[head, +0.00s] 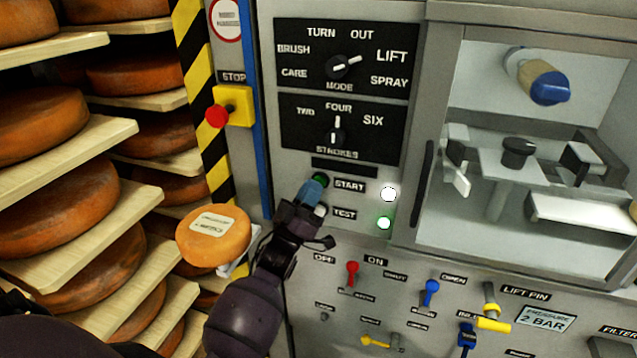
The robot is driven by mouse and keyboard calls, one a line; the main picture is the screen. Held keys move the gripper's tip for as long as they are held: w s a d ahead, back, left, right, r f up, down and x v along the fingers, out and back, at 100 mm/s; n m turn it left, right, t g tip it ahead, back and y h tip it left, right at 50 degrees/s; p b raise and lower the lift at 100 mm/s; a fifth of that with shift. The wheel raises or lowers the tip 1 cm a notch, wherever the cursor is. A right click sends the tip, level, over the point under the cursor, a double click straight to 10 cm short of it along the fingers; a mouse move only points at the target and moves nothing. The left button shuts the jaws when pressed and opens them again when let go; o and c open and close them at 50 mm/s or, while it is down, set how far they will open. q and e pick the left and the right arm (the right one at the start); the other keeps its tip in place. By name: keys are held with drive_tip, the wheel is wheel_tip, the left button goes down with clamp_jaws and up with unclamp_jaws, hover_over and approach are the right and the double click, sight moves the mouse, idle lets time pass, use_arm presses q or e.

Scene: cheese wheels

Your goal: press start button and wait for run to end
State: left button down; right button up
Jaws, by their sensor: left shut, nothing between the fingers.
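The control panel has a green START button (320,179), partly covered by my left gripper (314,188). The gripper is shut, with its fingertips at the button; whether the button is pushed in I cannot tell. A white lamp (389,194) and a green-lit lamp (384,223) show right of the START and TEST labels. The mode knob (341,67) points toward LIFT. The strokes knob (334,136) points up to FOUR. My right gripper is not in view.
A red stop button (217,116) on a yellow box sits to the left. Shelves of cheese wheels (45,208) fill the left side. One labelled cheese (213,235) is near my left arm. A glazed chamber (530,150) is at right; levers (431,292) line the lower panel.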

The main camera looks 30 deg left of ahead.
use_arm(q)
drive_tip(key=s+d+p, duration=0.1)
drive_tip(key=s+p, duration=0.1)
drive_tip(key=s, duration=0.4)
drive_tip(key=shift+d+y, duration=0.25)
drive_tip(key=shift+y, duration=0.05)
idle(0.5)
idle(0.5)
